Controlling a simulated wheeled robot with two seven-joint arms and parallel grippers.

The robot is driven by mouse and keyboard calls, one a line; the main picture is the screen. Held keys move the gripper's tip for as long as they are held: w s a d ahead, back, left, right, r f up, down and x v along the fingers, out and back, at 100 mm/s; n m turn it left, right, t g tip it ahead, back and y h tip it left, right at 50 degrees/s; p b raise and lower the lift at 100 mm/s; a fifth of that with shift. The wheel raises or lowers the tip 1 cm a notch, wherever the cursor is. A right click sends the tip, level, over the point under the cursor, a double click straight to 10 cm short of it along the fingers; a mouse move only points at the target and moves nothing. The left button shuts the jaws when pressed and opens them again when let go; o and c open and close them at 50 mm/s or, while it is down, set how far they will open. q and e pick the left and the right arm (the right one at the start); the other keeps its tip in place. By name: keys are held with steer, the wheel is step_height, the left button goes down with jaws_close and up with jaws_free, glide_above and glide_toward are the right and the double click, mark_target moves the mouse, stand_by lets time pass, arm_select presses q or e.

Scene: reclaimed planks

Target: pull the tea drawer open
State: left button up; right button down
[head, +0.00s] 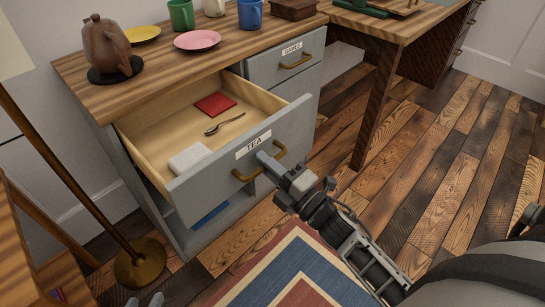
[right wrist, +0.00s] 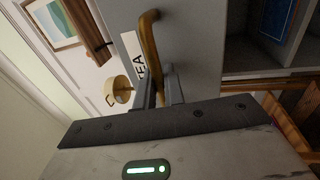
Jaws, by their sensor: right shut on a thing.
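The tea drawer (head: 205,120) is grey-fronted with a pale wooden inside and stands pulled well out of the cabinet. Its white label (head: 253,145) reads TEA; the label also shows in the right wrist view (right wrist: 131,60). My right gripper (head: 268,163) is shut on the brass drawer handle (head: 245,177), around its middle. The right wrist view shows the handle (right wrist: 150,45) between the fingers (right wrist: 161,90). Inside the drawer lie a red packet (head: 215,103), a spoon (head: 225,124) and a white box (head: 189,159). My left gripper (head: 145,300) barely shows at the bottom edge, its two tips apart.
The closed GAMES drawer (head: 285,65) is behind to the right. A teapot (head: 106,46), plates and mugs stand on the counter (head: 165,70). A brass lamp base (head: 140,262) stands left of the cabinet. A rug (head: 290,275) lies in front; the plank floor at right is clear.

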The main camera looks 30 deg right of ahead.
steer(key=c, duration=1.6)
jaws_free()
steer(key=shift+s+d+f, duration=0.1)
steer(key=shift+s, duration=0.15)
steer(key=v, duration=1.5)
steer(key=shift+s+d, duration=0.15)
steer(key=shift+s, duration=0.05)
